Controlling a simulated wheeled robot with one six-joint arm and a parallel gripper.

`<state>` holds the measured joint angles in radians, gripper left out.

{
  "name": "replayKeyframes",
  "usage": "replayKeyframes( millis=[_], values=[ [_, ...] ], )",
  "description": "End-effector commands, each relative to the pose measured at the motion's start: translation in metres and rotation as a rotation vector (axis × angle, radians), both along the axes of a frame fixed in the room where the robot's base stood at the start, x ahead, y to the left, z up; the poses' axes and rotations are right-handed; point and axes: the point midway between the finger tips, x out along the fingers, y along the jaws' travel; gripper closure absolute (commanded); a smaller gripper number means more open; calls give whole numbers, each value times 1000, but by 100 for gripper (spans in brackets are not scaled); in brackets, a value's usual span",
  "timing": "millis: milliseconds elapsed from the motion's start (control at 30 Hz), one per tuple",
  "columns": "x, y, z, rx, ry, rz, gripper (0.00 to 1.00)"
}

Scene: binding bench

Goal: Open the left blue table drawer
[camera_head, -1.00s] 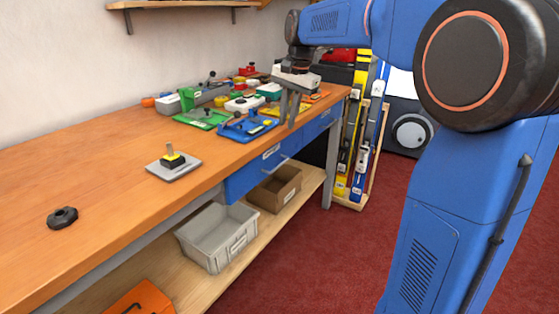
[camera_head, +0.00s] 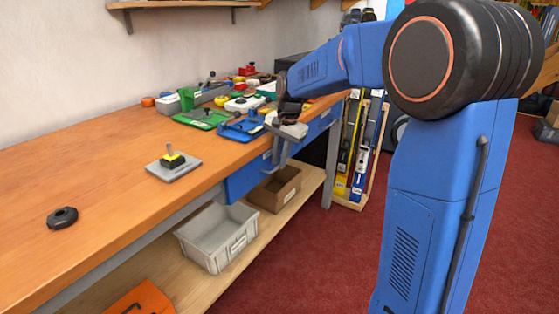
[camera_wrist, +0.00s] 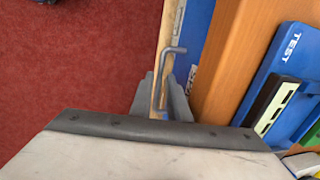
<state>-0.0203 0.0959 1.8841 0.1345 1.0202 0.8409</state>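The left blue drawer (camera_head: 243,183) sits under the bench top and looks closed. My gripper (camera_head: 277,164) is in front of its right part, at the bench's front edge, and hides the handle in the head view. In the wrist view the drawer's blue front (camera_wrist: 190,45) runs beside the wooden edge. Its grey metal bar handle (camera_wrist: 165,70) sticks out and passes between the two fingers of my gripper (camera_wrist: 162,98). The fingers look apart; I cannot tell whether either touches the bar.
The bench top (camera_head: 105,165) carries a blue fixture (camera_head: 240,130), a green tray (camera_head: 203,119) and a grey plate with a yellow-black part (camera_head: 173,164). A grey bin (camera_head: 218,237) and cardboard box (camera_head: 275,190) stand on the lower shelf. Red floor (camera_head: 300,260) is clear.

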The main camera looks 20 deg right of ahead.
Motion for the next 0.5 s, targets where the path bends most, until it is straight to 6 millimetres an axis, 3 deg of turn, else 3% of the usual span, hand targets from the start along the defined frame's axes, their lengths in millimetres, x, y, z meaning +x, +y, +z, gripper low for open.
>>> replayKeyframes(
  millis=[367,433,500],
  values=[
    [1,1,-5,0,-1,0,85],
    [1,1,-5,0,-1,0,96],
    [1,1,-5,0,-1,0,100]
  ],
)
